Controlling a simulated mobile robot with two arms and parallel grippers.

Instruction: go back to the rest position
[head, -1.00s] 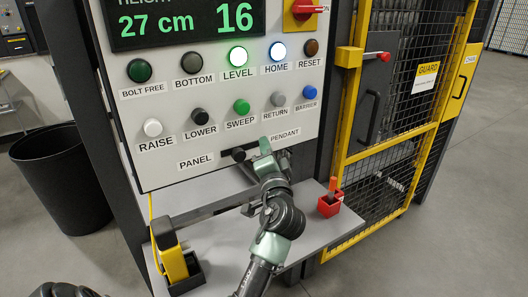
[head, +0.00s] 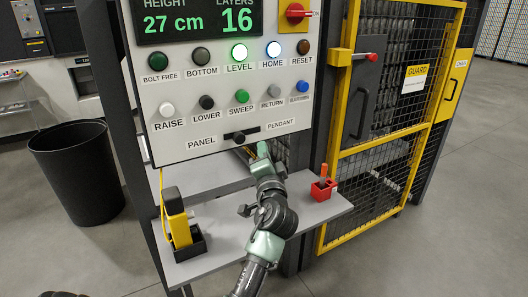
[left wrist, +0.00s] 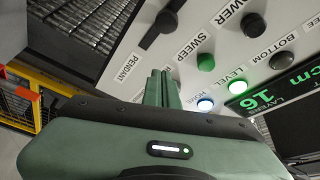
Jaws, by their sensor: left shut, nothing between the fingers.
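My left gripper (head: 262,150) is at the lower edge of the control panel (head: 190,128), just right of and below the PANEL/PENDANT selector (head: 239,137). Its green fingers are shut together with nothing between them; they also show in the left wrist view (left wrist: 162,88), in front of the panel's face. I cannot tell in the head view whether the fingertips touch the panel. The LEVEL button (head: 239,52) glows green and the HOME button (head: 274,50) glows white-blue. The display (head: 195,20) reads 27 cm and 16 layers. My right gripper is not in view.
A grey shelf (head: 225,215) under the panel holds a yellow pendant (head: 177,222) in a black holder and a red box (head: 322,190) with an orange-handled item. A yellow-framed guard door (head: 335,150) stands right. A black bin (head: 78,175) stands left; open floor lies right.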

